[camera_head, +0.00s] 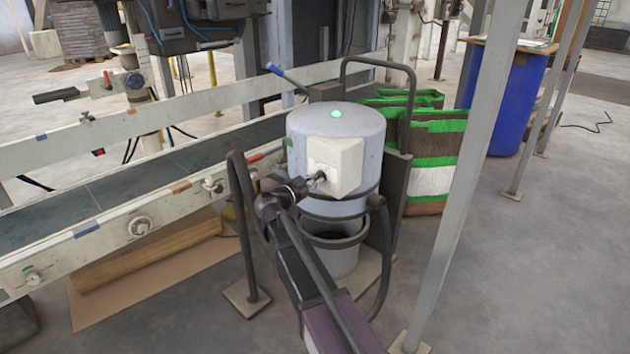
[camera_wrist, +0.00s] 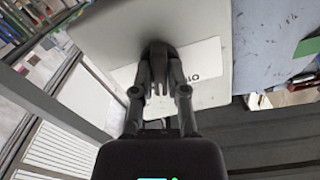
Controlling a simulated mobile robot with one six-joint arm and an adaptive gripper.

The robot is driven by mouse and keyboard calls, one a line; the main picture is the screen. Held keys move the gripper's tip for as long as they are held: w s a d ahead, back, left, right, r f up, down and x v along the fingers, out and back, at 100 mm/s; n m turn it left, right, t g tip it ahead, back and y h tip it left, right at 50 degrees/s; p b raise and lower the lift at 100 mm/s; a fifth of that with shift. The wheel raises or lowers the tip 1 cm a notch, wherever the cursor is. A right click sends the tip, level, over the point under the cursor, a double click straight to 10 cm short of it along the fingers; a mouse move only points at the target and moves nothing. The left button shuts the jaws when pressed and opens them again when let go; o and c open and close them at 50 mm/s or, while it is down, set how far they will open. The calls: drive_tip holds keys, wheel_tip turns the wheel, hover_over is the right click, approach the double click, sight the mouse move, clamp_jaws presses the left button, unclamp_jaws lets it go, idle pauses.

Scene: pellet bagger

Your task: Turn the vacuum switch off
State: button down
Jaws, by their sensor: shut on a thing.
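The vacuum (camera_head: 336,122) is a grey-blue drum with a green light (camera_head: 336,114) glowing on its lid. A cream switch box (camera_head: 341,160) is fixed on its side, and its face also fills the upper middle of the wrist view (camera_wrist: 200,25). My gripper (camera_head: 316,181) reaches the front of this box. In the wrist view, my gripper (camera_wrist: 158,75) has its fingers close together on the dark switch knob (camera_wrist: 157,48). The fingers hide much of the knob. A white label (camera_wrist: 203,72) beside it shows partly covered lettering, so the switch position cannot be read.
A conveyor (camera_head: 140,190) with pale side rails runs along the left. Dark bent tubes of the vacuum's cart (camera_head: 380,62) stand around the drum. A grey post (camera_head: 465,180) rises close on the right. Green, brown and white bags (camera_head: 436,155) and a blue barrel (camera_head: 503,100) stand behind.

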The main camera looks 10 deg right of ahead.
drive_tip(key=n, duration=0.5)
drive_tip(key=shift+w+d, duration=0.1)
drive_tip(key=shift+d, duration=0.05)
drive_tip(key=shift+n, duration=2.3)
drive_tip(key=c, duration=0.7)
unclamp_jaws()
drive_tip(key=shift+o, duration=0.2)
drive_tip(key=v, duration=1.2)
